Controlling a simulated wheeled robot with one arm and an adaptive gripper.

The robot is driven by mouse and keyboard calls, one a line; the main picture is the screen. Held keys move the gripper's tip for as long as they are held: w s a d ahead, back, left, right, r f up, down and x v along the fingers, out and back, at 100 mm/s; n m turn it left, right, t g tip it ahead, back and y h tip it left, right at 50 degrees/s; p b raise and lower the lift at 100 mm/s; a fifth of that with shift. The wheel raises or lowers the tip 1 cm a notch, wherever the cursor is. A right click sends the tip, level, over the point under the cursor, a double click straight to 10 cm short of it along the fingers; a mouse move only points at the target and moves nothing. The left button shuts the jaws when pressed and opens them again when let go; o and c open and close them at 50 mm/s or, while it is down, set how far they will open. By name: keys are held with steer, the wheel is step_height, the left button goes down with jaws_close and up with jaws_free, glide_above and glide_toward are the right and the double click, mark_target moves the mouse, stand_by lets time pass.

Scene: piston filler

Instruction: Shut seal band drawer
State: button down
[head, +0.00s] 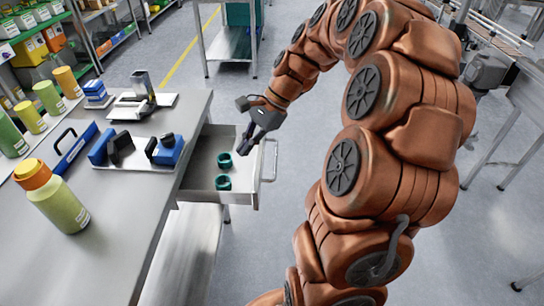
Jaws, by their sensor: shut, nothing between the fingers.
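The seal band drawer (205,195) is pulled out from the right side of the grey workbench (110,235). Two green seal bands lie inside it, one farther back (225,160) and one nearer (223,183). The drawer's handle (269,160) is on its right-hand front. My gripper (243,150) is shut and empty. It appears over the far part of the drawer, left of the handle. I cannot tell whether it touches the drawer.
Blue and black tools (165,150), a scale-like device (142,105) and a green bottle with an orange cap (52,197) stand on the bench. A metal cart (230,45) stands behind. The floor right of the drawer is clear up to my arm.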

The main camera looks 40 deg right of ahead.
steer(key=w+d+f+m+t+b, duration=0.15)
steer(key=d+f+m, duration=0.3)
steer(key=d, duration=0.55)
steer(key=w+d+f+m+t+b, duration=0.1)
steer(key=d+f+m+t+b, duration=0.15)
steer(key=d+m, duration=0.45)
steer(key=w+a+f+n, duration=0.2)
steer(key=w+a+f, duration=0.1)
steer(key=f, duration=0.4)
steer(key=shift+w+a, duration=0.15)
steer(key=shift+w, duration=0.75)
steer(key=shift+p, duration=0.3)
